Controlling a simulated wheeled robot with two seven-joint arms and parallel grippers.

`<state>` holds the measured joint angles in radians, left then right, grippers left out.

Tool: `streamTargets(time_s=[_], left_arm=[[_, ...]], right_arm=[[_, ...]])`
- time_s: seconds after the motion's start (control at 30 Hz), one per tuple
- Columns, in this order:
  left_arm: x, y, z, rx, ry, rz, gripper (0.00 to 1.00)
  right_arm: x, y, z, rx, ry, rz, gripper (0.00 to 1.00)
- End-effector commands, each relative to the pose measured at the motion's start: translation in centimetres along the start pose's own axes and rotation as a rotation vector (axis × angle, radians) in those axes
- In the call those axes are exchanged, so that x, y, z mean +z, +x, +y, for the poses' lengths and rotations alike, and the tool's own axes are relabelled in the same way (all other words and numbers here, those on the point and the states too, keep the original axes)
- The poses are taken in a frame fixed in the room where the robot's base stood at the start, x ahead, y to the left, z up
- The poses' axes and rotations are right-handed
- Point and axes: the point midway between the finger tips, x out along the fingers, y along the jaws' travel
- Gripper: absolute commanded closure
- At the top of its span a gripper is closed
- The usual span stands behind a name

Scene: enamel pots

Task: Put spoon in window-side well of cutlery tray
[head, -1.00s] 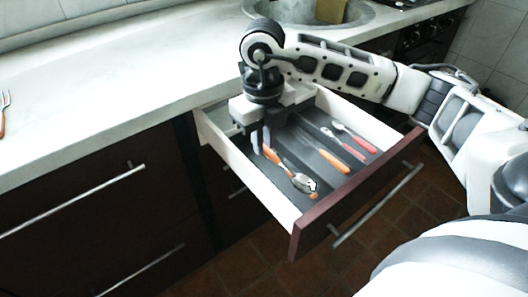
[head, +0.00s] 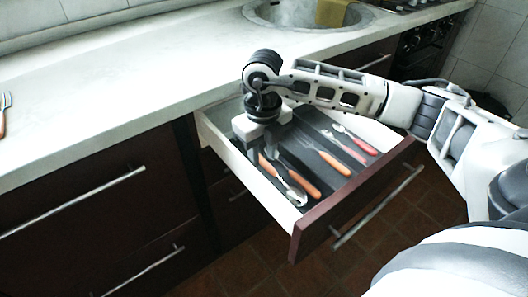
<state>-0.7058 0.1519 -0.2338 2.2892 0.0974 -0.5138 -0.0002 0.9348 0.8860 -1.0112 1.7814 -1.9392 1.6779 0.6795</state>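The drawer with the dark cutlery tray (head: 324,177) stands open below the counter. A spoon with an orange handle (head: 296,195) lies along the left side of the tray, its bowl towards the drawer front. Another orange-handled piece (head: 304,183) lies close beside it on the right. My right gripper (head: 264,150) points down over the left rear of the tray, at the spoon's handle end. Its fingertips are hardly visible, so I cannot tell whether it grips the handle. My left gripper is not in view.
An orange-handled fork (head: 333,162) and red-handled cutlery (head: 361,144) lie farther right in the tray. The drawer front (head: 350,200) and side walls stand around it. A fork (head: 3,112) lies on the counter's left end. A sink (head: 305,14) is behind; the counter's middle is clear.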

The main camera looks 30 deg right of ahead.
Motion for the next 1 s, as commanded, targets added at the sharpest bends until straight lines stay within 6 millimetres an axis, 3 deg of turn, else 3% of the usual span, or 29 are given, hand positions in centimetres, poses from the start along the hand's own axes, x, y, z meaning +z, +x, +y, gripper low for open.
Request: streamTargets(time_s=[0.1,0.27,0.7,1.0], left_arm=[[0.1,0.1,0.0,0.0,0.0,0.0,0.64],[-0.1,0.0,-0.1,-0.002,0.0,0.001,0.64],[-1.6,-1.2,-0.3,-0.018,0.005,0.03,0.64],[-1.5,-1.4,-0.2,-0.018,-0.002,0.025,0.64]], right_arm=[[-0.4,0.8,-0.4,-0.011,0.007,0.021,0.65],[-0.4,0.0,-0.4,-0.011,0.008,0.019,0.65],[0.0,-9.1,-0.2,-0.007,0.005,0.007,0.65],[-0.1,-11.7,-0.1,-0.006,0.005,0.01,0.65]])
